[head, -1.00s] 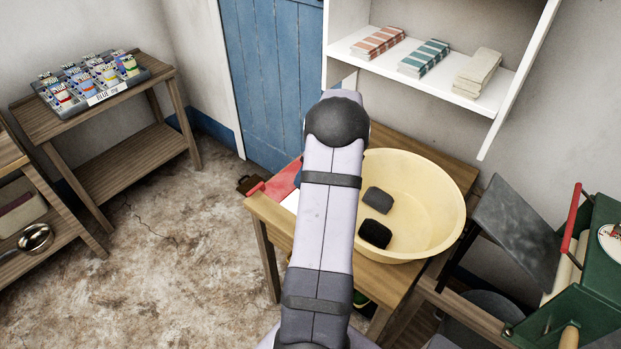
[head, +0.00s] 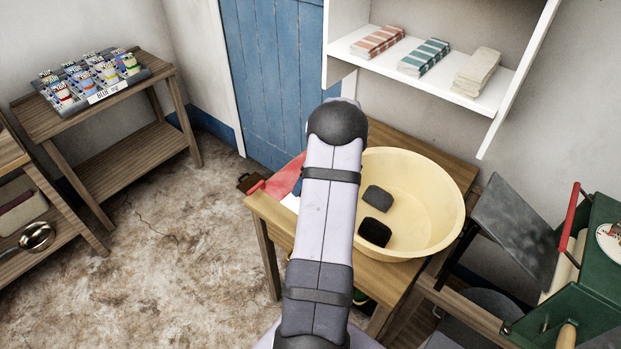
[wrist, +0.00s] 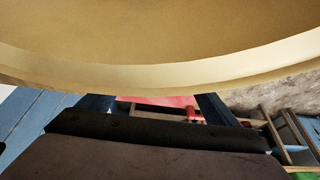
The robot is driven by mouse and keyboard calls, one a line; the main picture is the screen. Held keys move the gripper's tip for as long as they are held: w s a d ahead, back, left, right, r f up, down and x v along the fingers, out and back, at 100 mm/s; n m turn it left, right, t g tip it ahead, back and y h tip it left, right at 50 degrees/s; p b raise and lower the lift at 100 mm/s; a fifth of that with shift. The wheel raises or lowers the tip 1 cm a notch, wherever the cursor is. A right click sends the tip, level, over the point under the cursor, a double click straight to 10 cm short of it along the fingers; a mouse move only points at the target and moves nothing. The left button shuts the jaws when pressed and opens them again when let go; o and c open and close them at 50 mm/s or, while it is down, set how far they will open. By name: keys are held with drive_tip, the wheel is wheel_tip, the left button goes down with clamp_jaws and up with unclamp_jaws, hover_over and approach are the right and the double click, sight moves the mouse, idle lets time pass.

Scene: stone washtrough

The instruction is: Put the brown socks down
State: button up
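My gripper (wrist: 157,100) shows in the wrist view as two dark blue fingers set well apart. A red surface shows through the gap, and I see nothing held between them. In the head view my arm hides most of the gripper. The cream basin (head: 429,220) stands on the wooden table, and its wall fills the top of the wrist view (wrist: 160,35). A grey folded piece (head: 378,199) and a blackish one (head: 374,232) lie apart in it. I cannot tell whether either is the brown socks. A small dark brown thing (head: 249,182) shows by the table's far left corner, unclear.
A red flat thing (head: 284,181) lies on the table (head: 272,213) left of the basin, partly behind my arm. A white shelf (head: 357,63) with folded cloths hangs above. A green machine (head: 580,285) stands at the right. Floor at the left is open.

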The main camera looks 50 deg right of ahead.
drive_tip(key=shift+r, duration=0.2)
drive_tip(key=b+v, duration=0.2)
drive_tip(key=v, duration=1)
drive_tip(key=w+a+g+y, duration=0.1)
drive_tip(key=w+a, duration=0.1)
drive_tip(key=a, duration=0.9)
drive_tip(key=w+a+g, duration=0.1)
drive_tip(key=w+a, duration=0.2)
drive_tip(key=a, duration=0.8)
drive_tip(key=s+a+f+g, duration=0.1)
drive_tip(key=s+a+f, duration=0.1)
drive_tip(key=s+a, duration=0.4)
drive_tip(key=s+a+f+g+h, duration=0.1)
drive_tip(key=s+a, duration=0.6)
drive_tip(key=a, duration=0.7)
drive_tip(key=shift+f+g, duration=0.3)
drive_tip(key=shift+f, duration=0.35)
